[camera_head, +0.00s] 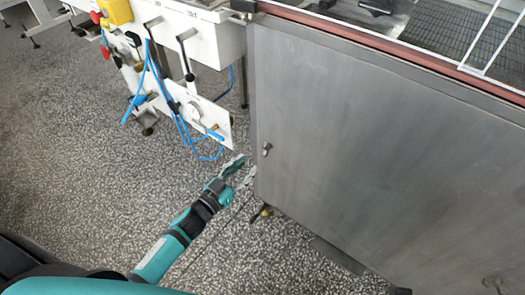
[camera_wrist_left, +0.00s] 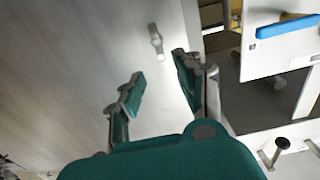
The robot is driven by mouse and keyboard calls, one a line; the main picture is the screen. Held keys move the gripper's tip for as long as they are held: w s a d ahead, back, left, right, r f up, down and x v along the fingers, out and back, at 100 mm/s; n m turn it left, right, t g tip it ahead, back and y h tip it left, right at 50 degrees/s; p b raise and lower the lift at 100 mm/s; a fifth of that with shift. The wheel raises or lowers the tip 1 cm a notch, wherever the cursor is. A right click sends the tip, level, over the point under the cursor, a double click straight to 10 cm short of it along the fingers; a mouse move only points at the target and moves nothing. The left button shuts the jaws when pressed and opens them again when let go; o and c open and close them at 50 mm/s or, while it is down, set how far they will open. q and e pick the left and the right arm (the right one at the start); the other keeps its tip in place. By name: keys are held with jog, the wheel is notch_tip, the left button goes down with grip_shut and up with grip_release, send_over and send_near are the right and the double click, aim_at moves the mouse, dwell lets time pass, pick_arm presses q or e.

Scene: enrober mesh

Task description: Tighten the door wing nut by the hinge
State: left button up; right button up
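The steel door (camera_head: 385,150) is closed and fills the right of the head view. A small metal wing nut (camera_head: 267,149) sits near its left edge. In the left wrist view the wing nut (camera_wrist_left: 155,41) stands on the door face ahead of my fingertips, apart from them. My left gripper (camera_head: 244,167) is open and empty, just left of and below the wing nut in the head view; its spread fingers also show in the left wrist view (camera_wrist_left: 158,72). I cannot make out the hinge clearly. My right gripper is not in view.
A second small fitting (camera_head: 494,283) is low on the door at right. A white machine panel (camera_head: 205,115) with blue hoses (camera_head: 152,80) and black-handled levers stands left of the door. A brass-coloured fitting (camera_head: 265,211) is below the door corner.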

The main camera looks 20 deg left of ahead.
aim_at(263, 149)
pick_arm(q)
jog(key=b+x, duration=0.1)
jog(key=x, duration=0.7)
jog(key=shift+w+d+f, duration=0.1)
jog(key=shift+w+d, duration=0.05)
jog(key=shift+w, duration=0.25)
grip_shut()
